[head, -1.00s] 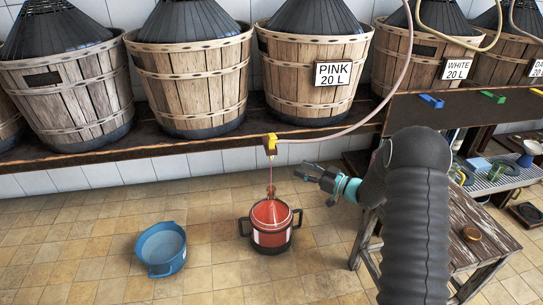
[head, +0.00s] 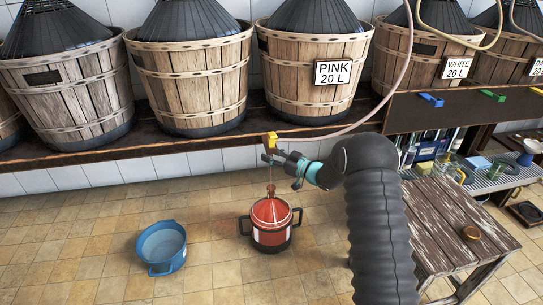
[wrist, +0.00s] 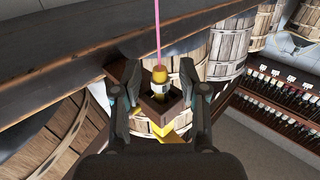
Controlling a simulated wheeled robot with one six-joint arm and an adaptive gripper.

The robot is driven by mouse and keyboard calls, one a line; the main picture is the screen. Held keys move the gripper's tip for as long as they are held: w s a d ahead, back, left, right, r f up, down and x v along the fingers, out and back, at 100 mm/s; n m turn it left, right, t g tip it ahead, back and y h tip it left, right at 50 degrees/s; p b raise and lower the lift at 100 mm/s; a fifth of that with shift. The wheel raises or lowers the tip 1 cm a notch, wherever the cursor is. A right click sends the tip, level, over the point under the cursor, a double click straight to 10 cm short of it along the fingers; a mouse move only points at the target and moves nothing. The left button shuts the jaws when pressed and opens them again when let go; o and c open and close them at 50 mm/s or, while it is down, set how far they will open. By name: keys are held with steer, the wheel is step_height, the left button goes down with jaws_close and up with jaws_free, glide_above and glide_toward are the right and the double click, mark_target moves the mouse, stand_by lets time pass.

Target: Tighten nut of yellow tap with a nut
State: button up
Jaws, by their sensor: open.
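The yellow tap (head: 270,140) sits at the end of the pink hose at the shelf's front edge. In the wrist view the tap (wrist: 160,128) lies between my fingers, with a pale metallic band, possibly its nut (wrist: 159,86), near its orange-yellow tip. My gripper (head: 276,157) is just below and right of the tap in the head view. Its fingers are open on either side of the tap, with visible gaps. A thin pink line runs from the tap tip towards the red vessel (head: 271,222) with black handles below.
A blue tub (head: 162,248) stands on the floor at left. Wicker-style wooden baskets, including the PINK 20 L one (head: 318,75), line the shelf (head: 80,157). A wooden table (head: 450,230) stands at right. Floor left of the tub is clear.

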steer(key=shift+a, duration=0.1)
jaws_close()
stand_by(0.3)
steer(key=m+t+h+b, duration=0.3)
steer(key=t+b, duration=0.1)
steer(key=shift+a+f, duration=0.1)
steer(key=shift+w+m+t+h+b, duration=0.1)
steer(key=shift+m+t+h+b, duration=0.5)
steer(key=shift+m+h+b, duration=0.15)
steer(key=shift+r, duration=0.2)
